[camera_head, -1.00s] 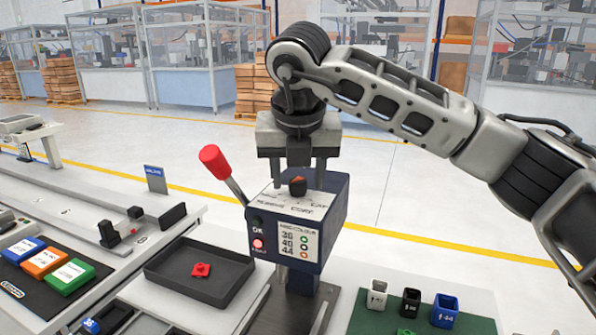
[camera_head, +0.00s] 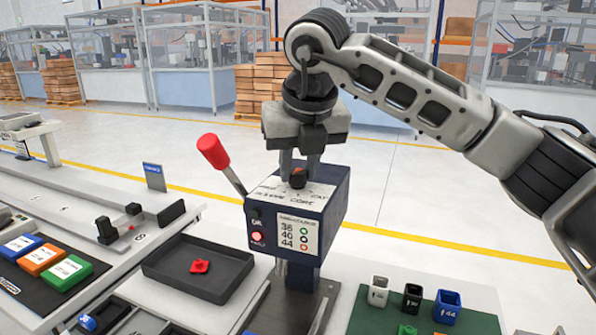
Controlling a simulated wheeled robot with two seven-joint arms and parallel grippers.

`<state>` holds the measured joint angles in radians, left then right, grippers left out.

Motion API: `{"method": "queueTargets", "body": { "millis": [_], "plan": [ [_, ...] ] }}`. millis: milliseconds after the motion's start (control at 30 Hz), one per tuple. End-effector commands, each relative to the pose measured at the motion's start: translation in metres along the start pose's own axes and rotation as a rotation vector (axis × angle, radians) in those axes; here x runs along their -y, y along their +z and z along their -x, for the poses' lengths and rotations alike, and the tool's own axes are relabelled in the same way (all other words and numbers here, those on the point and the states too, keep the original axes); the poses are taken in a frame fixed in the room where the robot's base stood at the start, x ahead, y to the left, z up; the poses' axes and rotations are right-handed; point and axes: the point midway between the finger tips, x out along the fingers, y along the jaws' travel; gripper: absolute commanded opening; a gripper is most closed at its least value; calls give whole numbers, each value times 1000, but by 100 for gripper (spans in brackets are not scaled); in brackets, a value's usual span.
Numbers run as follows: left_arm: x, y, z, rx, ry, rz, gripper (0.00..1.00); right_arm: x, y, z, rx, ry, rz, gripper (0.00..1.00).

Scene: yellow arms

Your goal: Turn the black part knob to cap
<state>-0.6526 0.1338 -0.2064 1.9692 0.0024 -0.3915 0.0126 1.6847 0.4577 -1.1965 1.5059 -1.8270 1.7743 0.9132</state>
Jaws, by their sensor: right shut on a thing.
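The black knob (camera_head: 298,178), with an orange-red mark, sits on the white top plate of the blue press box (camera_head: 303,213). The plate has printed words, partly hidden by my gripper and too blurred to read surely. My right gripper (camera_head: 299,172) points down from above and is shut on the knob, one finger to each side. Which word the knob points at I cannot tell. A red light (camera_head: 257,237) glows on the box front beside a printed panel. My left gripper does not show.
A red-handled lever (camera_head: 213,151) rises left of the box. A dark tray (camera_head: 198,268) with a red part (camera_head: 200,266) lies to the left. Small white, black and blue containers (camera_head: 447,307) stand on a green mat at right.

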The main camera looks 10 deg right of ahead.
Motion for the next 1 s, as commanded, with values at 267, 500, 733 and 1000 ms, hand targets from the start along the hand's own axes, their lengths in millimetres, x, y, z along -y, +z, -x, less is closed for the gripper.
{"method": "queueTargets", "body": {
  "millis": [267, 500, 733, 1000],
  "plan": [
    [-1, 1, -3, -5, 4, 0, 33, 2, 0, 0, 2, 101, 239, 4],
    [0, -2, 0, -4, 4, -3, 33, 4, 2, 1, 2, 189, 449, 4],
    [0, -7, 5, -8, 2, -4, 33, 5, 3, 2, 0, 273, 649, 4],
    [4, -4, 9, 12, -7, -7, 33, 6, 4, 2, 2, 368, 881, 4]
  ]
}}
